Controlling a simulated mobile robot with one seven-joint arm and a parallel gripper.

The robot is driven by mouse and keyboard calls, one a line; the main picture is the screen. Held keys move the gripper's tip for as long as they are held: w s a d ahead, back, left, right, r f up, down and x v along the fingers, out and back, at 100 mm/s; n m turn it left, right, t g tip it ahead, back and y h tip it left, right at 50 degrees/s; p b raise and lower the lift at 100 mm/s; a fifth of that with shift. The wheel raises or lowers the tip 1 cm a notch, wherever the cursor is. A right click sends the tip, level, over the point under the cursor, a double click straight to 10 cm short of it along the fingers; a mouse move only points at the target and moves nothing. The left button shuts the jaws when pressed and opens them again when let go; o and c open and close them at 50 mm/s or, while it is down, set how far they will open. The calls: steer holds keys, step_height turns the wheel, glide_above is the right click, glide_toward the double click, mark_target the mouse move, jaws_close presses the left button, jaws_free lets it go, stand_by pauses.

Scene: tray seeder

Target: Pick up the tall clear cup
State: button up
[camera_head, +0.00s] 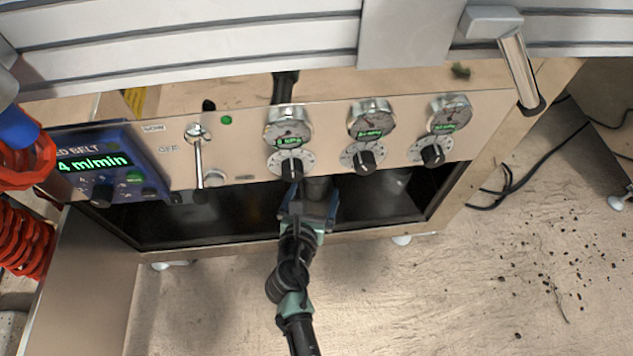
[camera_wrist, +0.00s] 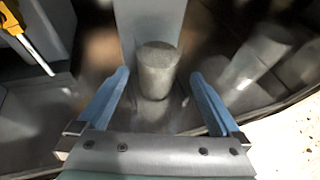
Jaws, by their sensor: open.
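My gripper (camera_head: 311,200) reaches into the dark opening under the control panel. In the wrist view its two blue fingers (camera_wrist: 160,78) are open. A grey, hazy cylinder (camera_wrist: 157,70) stands upright between and just beyond the fingertips, with no clear contact; its top shows in the head view (camera_head: 318,187). A second, paler see-through upright shape (camera_wrist: 255,65) is blurred to the right of the fingers; a faint clear form also shows in the opening (camera_head: 397,178). I cannot tell for sure which of them is the tall clear cup.
The metal panel (camera_head: 235,150) with gauges, knobs and a lever overhangs the opening. A blue display box (camera_head: 105,165) and red coiled hose (camera_head: 25,240) are at the left. A yellow-handled tool (camera_wrist: 30,35) is at the wrist view's upper left.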

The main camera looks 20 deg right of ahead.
mark_target(314, 188)
steer(key=b+x, duration=0.1)
steer(key=x, duration=0.1)
steer(key=b+x, duration=0.2)
steer(key=shift+a+f, duration=0.1)
steer(key=shift+f, duration=0.25)
steer(key=shift+w+b, duration=0.3)
steer(key=c, duration=1.4)
